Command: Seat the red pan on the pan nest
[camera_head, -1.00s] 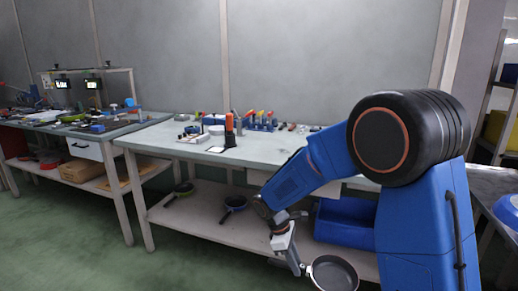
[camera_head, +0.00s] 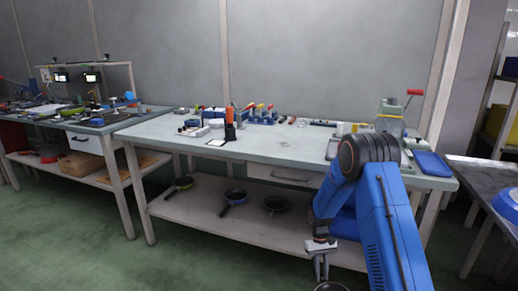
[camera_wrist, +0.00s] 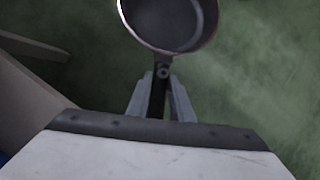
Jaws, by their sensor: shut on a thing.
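My gripper (camera_wrist: 161,98) is shut on the handle of a pan (camera_wrist: 172,22) with a dark inside and a thin reddish rim. The pan hangs out in front of the fingers over the green floor, and the top of the wrist view cuts it off. In the head view my gripper (camera_head: 321,266) points down in front of the bench, and only a sliver of the pan (camera_head: 332,287) shows at the bottom edge. I cannot make out the pan nest in either view.
A long workbench (camera_head: 170,135) stands ahead, with tools along its back. A red-handled device (camera_head: 392,117) stands at the bench's right end. A metal table (camera_head: 485,177) is at right.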

